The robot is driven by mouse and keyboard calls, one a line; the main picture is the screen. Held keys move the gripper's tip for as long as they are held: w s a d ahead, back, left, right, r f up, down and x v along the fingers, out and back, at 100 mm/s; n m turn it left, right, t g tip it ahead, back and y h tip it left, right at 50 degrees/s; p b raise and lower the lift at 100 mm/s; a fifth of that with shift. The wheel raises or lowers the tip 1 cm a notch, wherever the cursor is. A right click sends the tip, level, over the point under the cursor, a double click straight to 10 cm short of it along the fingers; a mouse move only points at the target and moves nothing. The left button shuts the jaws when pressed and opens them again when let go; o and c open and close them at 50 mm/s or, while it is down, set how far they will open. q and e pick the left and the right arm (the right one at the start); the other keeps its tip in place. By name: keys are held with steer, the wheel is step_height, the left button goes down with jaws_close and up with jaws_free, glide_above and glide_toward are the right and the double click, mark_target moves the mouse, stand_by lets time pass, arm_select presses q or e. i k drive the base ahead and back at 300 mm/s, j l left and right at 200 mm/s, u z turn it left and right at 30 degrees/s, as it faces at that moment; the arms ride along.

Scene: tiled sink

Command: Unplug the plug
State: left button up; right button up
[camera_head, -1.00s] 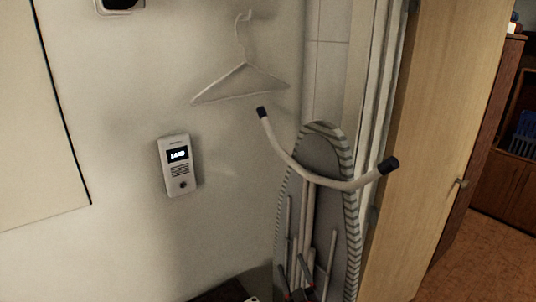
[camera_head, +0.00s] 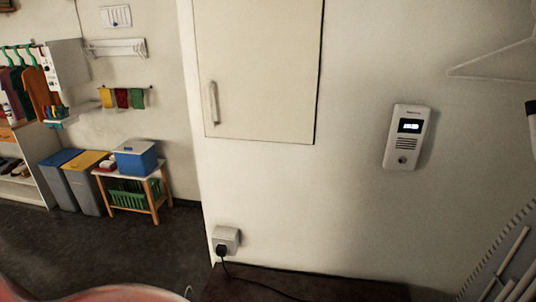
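A black plug (camera_head: 221,250) sits in a white wall socket (camera_head: 227,237) low on the wall, left of the picture's middle. A black cord (camera_head: 258,284) runs from the plug down to the right, over a dark surface (camera_head: 330,287) at the bottom. Neither of my grippers shows in the head view.
A wall cabinet door (camera_head: 255,70) is above the socket, and an intercom (camera_head: 407,137) hangs to the right. A small table with a blue box (camera_head: 136,157) and bins (camera_head: 85,180) stand at left. An ironing board (camera_head: 500,265) is at right. Dark floor is open at left.

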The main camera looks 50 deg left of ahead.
mark_target(221, 249)
steer(key=u, duration=0.4)
steer(key=j+u, duration=0.1)
steer(key=u, duration=0.35)
steer(key=j+u, duration=0.1)
steer(key=u, duration=0.75)
steer(key=i+j+u, duration=0.25)
